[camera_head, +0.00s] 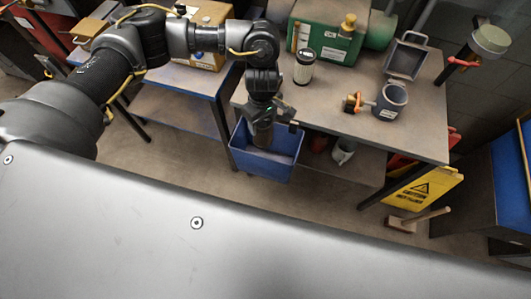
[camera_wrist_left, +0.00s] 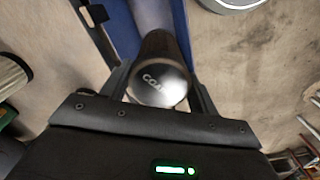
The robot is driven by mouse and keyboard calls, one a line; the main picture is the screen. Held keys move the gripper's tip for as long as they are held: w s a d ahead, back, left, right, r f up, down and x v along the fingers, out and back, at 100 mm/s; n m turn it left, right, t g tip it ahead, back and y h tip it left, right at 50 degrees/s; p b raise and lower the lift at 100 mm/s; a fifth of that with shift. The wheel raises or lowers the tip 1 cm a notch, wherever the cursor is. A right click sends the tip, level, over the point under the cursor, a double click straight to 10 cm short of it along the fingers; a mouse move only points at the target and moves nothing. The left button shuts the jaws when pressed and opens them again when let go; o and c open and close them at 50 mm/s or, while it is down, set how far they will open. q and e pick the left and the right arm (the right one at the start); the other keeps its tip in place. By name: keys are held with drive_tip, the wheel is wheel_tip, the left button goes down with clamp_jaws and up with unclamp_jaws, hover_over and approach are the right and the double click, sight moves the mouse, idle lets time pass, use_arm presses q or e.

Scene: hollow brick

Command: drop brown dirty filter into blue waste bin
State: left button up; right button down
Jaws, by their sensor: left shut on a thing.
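The dirty filter (camera_head: 263,136) is a dark brown cylinder, held upright by my left gripper (camera_head: 266,113) over the open blue waste bin (camera_head: 264,168). Its lower end overlaps the bin opening; I cannot tell whether it is inside or just above the rim. In the left wrist view, the filter's dark round cap (camera_wrist_left: 160,84) with pale lettering sits between the two fingers of the left gripper (camera_wrist_left: 160,90), which are closed against its sides. The blue bin wall (camera_wrist_left: 122,32) shows beside it. My right gripper is not in view.
The workbench (camera_head: 345,110) beside the bin carries a pale filter with a black cap (camera_head: 304,68), a green case (camera_head: 328,32) and an open grey housing (camera_head: 390,101). A yellow caution sign (camera_head: 424,188) stands at the right. Floor in front of the bin is clear.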

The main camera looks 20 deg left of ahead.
use_arm(q)
drive_tip(key=shift+f+b, duration=1.6)
drive_tip(key=shift+f, duration=1.3)
drive_tip(key=o, duration=1.5)
drive_tip(key=shift+o, duration=0.7)
drive_tip(key=shift+r, duration=0.1)
wheel_tip(320, 180, up, 11)
drive_tip(key=shift+f+b, duration=0.15)
drive_tip(key=shift+b, duration=0.4)
